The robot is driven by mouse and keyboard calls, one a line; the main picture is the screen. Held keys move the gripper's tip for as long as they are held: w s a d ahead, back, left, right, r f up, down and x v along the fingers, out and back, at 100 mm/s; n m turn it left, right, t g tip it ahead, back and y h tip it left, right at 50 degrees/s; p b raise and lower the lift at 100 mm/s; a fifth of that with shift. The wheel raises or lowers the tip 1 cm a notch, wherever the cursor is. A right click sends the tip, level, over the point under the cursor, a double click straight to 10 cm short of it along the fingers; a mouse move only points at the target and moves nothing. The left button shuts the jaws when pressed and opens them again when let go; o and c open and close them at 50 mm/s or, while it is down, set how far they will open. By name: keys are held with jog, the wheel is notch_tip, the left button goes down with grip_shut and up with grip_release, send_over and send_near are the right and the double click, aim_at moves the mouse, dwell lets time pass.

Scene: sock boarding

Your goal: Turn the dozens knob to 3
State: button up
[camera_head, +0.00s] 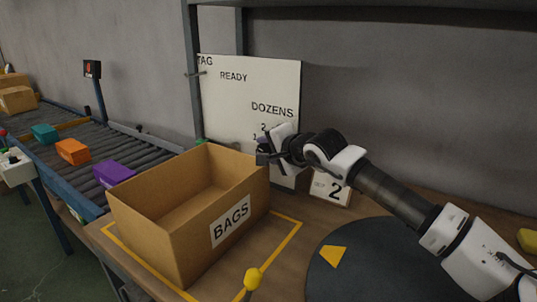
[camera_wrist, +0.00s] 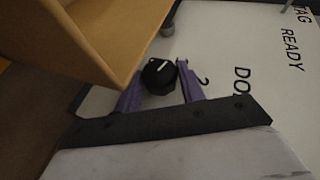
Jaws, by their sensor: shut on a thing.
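The dozens knob (camera_wrist: 156,82) is black with a white pointer mark, and it sits on the white panel. My gripper (camera_wrist: 161,72) has its two purple fingers on either side of the knob, shut on it. In the wrist view the white mark slants toward the upper right. A printed 2 shows beside the right finger; the other numerals around the knob are mostly hidden. In the head view my gripper (camera_head: 266,147) is against the white panel (camera_head: 228,107) under the word DOZENS and hides the knob.
An open cardboard box (camera_head: 148,237) marked BAGS stands left of my gripper; its wall (camera_wrist: 100,40) is close in the wrist view. A card (camera_head: 331,188) with a 2 stands beneath my arm. A dark round disc (camera_head: 375,265) lies on the table at front right. A conveyor runs at left.

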jog(key=shift+f, duration=0.1)
jog(key=o, duration=1)
jog(key=shift+s, duration=0.1)
jog(key=v, duration=0.7)
jog(key=shift+s+d, duration=0.1)
jog(key=shift+s, duration=0.1)
